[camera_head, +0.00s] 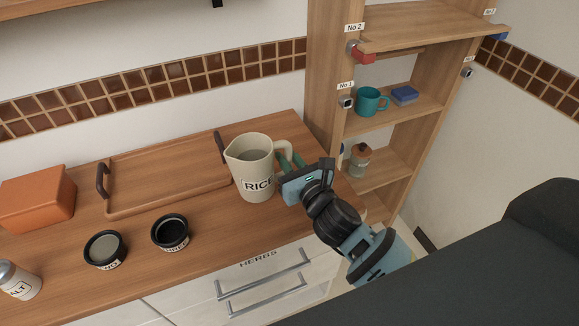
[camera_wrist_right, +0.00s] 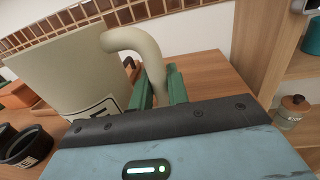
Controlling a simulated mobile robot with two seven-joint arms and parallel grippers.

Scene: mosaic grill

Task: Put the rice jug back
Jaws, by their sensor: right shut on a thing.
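The rice jug (camera_head: 251,170) is a cream pitcher with a RICE label. It stands on the wooden counter at its right part, just right of the tray. My right gripper (camera_head: 291,163) comes in from the right and is shut on the jug's handle. In the right wrist view, the green fingers (camera_wrist_right: 159,88) sit on both sides of the jug's handle (camera_wrist_right: 140,42); the jug's body (camera_wrist_right: 70,72) fills the left. Whether the jug's base touches the counter is hard to tell. My left gripper is not in view.
A wooden tray (camera_head: 165,187) with dark handles lies left of the jug. Two black bowls (camera_head: 105,249) (camera_head: 170,232), an orange box (camera_head: 37,198) and a salt shaker (camera_head: 19,279) stand farther left. A shelf unit (camera_head: 325,95) at right holds a teal mug (camera_head: 371,101) and a jar (camera_head: 360,160).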

